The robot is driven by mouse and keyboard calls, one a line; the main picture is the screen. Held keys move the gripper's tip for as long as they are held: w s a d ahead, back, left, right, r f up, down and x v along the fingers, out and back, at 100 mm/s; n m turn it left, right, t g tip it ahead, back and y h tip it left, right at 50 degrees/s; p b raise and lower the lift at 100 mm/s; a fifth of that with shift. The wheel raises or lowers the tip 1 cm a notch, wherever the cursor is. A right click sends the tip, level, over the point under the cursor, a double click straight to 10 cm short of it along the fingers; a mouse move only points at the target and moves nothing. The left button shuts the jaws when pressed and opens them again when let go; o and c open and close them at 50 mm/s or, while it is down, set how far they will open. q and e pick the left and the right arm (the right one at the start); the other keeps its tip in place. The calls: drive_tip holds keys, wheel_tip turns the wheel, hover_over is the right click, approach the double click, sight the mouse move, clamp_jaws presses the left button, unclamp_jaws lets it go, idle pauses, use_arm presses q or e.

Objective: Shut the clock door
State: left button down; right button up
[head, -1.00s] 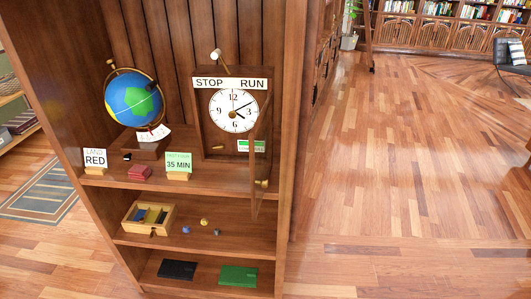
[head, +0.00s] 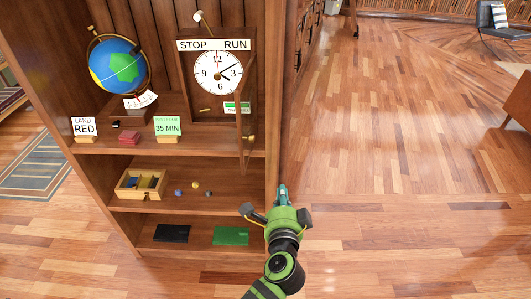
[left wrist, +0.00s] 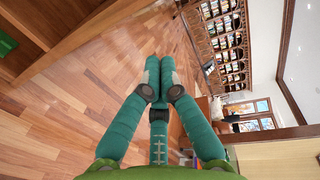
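The clock (head: 218,73) stands on the shelf in the head view, with a white dial and a STOP / RUN plate above it. Its narrow framed door (head: 245,115) is open, swung out toward me from the right side of the case and seen nearly edge-on. A small brass knob (head: 251,138) shows on the door. My left gripper (head: 283,190) is in front of the bookcase's right edge, below and right of the door, apart from it. In the left wrist view its teal fingers (left wrist: 159,68) are together with nothing between them. My right gripper is not in view.
A globe (head: 118,68), a RED card (head: 85,128) and a 35 MIN card (head: 167,126) share the clock's shelf. A wooden box (head: 140,185) sits below. The bookcase's right side panel (head: 272,110) is beside the door. Open floor (head: 400,130) lies to the right.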

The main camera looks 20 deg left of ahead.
use_arm(q)
wheel_tip(320, 180, up, 8)
drive_tip(key=t+y, duration=0.1)
drive_tip(key=w+a+p, duration=0.5)
drive_tip(key=w+a, duration=0.3)
drive_tip(key=shift+w+f, duration=0.25)
drive_tip(key=shift+f, duration=0.05)
